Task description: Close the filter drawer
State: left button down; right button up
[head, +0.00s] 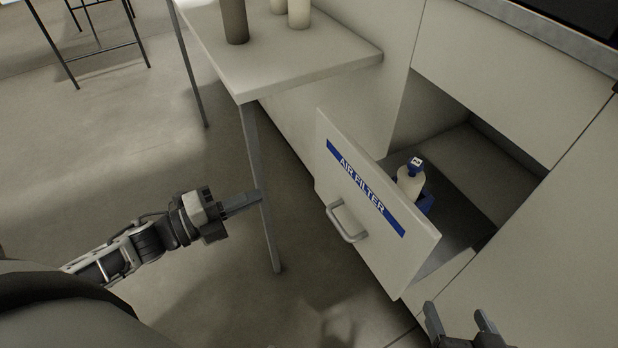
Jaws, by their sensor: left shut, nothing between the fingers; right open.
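The filter drawer (375,246) is pulled open from the cabinet. Its pale front carries a blue "AIR FILTER" label (364,187) and a metal handle (346,222). Inside the drawer stands a pale bottle (410,184) with a blue cap, beside a blue part. My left gripper (258,197) is to the left of the drawer front, shut and empty, apart from the handle. It overlaps the table leg in the picture. My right gripper (459,316) is at the bottom edge, open and empty, right of and below the drawer front's lower right corner. I cannot tell whether it touches the drawer.
A table (290,62) stands at the upper left of the drawer, with a dark cylinder (234,21) and pale cylinders on it. Its leg (257,165) stands between the drawer and the open floor (110,145). The cabinet (500,75) surrounds the drawer opening.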

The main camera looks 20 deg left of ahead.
aim_at(323, 169)
pick_arm(q)
jog(key=x, duration=1.3)
jog(key=shift+d, duration=0.1)
jog(key=shift+w, duration=0.2)
